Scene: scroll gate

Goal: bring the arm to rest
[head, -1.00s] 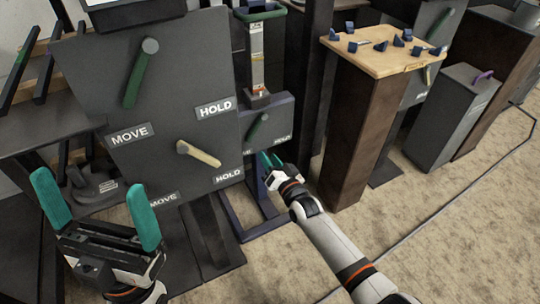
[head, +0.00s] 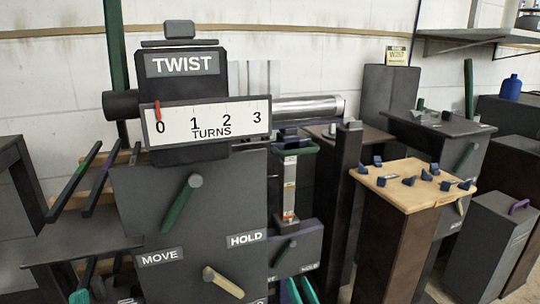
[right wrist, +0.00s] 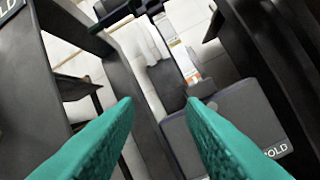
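My right gripper (head: 298,291) shows at the bottom edge of the head view as two teal fingertips below the small lever panel. In the right wrist view my right gripper (right wrist: 160,108) is open, with a wide gap between the teal fingers and nothing held. The small dark panel (right wrist: 225,120) lies beyond the fingers there. Of my left gripper (head: 78,296), only a teal tip shows at the bottom left of the head view; the rest is out of frame, so its opening cannot be judged.
The TWIST machine (head: 185,65) has its red pointer (head: 157,110) near 0. Its front panel carries a green lever (head: 181,205) and a cream lever (head: 223,282). A wooden-topped stand (head: 410,190) with blue pieces stands right, beside a grey box (head: 500,235) with a purple handle.

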